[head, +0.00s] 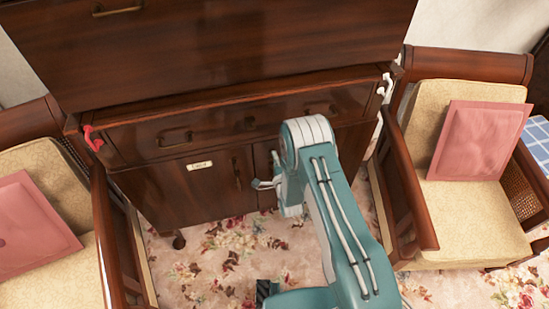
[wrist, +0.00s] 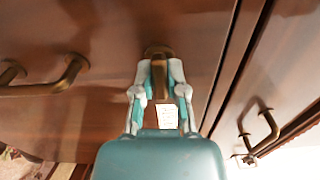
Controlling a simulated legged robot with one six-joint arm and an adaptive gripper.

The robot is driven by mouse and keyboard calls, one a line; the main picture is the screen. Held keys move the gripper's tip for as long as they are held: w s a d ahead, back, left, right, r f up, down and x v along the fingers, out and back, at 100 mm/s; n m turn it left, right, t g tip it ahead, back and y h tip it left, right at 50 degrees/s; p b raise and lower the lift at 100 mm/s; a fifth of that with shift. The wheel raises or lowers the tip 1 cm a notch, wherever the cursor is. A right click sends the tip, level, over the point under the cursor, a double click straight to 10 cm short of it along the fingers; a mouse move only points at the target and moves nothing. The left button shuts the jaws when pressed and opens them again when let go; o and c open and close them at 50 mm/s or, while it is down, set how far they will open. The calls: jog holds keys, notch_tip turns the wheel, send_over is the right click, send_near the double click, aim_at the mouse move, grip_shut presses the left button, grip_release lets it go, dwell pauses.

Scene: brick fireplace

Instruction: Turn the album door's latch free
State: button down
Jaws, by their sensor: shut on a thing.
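The dark wooden cabinet has a left lower door (head: 180,195) with a small pale label plate (head: 199,165); its writing is too small to read for certain. A vertical brass handle (head: 237,173) sits near that door's right edge. My gripper (head: 264,184) is at the cabinet front, just right of this handle. In the wrist view my gripper (wrist: 160,80) is shut on a brass latch piece (wrist: 158,66), with one finger on each side. The fingers hide part of the latch. A pale tag (wrist: 167,116) shows between the fingers.
In the wrist view, brass handles stand at the left (wrist: 70,72) and right (wrist: 262,132), with a dark panel gap between my gripper and the right one. Armchairs flank the cabinet at left (head: 50,270) and right (head: 470,230). Floral carpet (head: 215,265) lies in front.

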jog(key=shift+d+f, duration=0.15)
jog(key=shift+f, duration=0.1)
jog(key=c, duration=0.7)
grip_release()
jog(key=shift+r, duration=0.1)
jog(key=v, duration=1.1)
jog(key=shift+s+d, duration=0.1)
jog(key=shift+s, duration=0.3)
